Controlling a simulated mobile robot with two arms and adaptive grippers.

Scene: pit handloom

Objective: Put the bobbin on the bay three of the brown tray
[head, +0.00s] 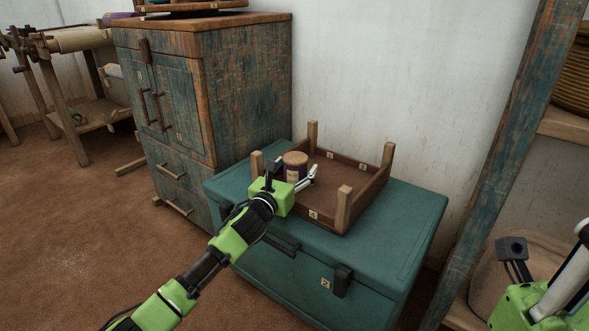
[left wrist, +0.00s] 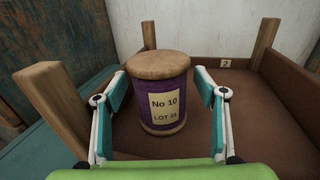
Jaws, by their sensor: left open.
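The bobbin (head: 295,162) has wooden ends and a purple middle with a pale label. In the left wrist view the bobbin (left wrist: 158,95) stands upright, its label reading "No 10 LOT 33". It stands inside the brown tray (head: 372,192), near its left corner post; bay dividers cannot be made out. My left gripper (head: 297,168) is open, its fingers (left wrist: 160,76) on either side of the bobbin, with gaps visible. My right gripper (head: 540,280) is partly in view at the lower right, apart from the tray; its finger state is unclear.
The tray, with corner posts and small number tags, rests on a teal chest (head: 412,212). A worn blue-brown cabinet (head: 245,85) stands left of it. A blue post (head: 510,140) and shelving (head: 565,122) are at right. Open brown floor (head: 90,225) lies at left.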

